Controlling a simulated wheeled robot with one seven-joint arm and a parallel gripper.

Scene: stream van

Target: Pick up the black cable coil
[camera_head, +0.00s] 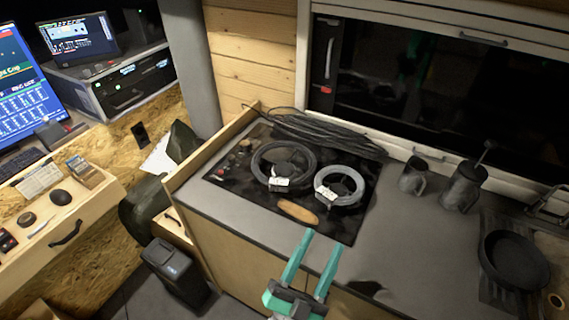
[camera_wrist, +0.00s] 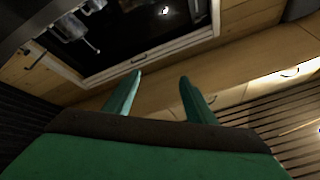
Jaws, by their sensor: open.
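A black cable coil (camera_head: 257,160) with a white label lies flat at the left of the black cooktop (camera_head: 232,182). A lighter grey coil (camera_head: 358,183), also labelled, lies to its right. A larger loose bundle of black cable (camera_head: 325,134) lies behind them along the back of the counter. My gripper (camera_head: 322,240) is open and empty, in front of the cooktop and apart from the coils. In the wrist view my gripper (camera_wrist: 160,78) points toward the cabinets and window, and no coil shows there.
A brown oblong object (camera_head: 297,212) lies on the cooktop in front of the coils. A metal mug (camera_head: 413,176), a pot (camera_head: 463,187) and a dark pan (camera_head: 511,258) stand to the right. A wooden side panel (camera_head: 209,152) edges the counter's left. Grey counter (camera_head: 405,235) is clear right of the cooktop.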

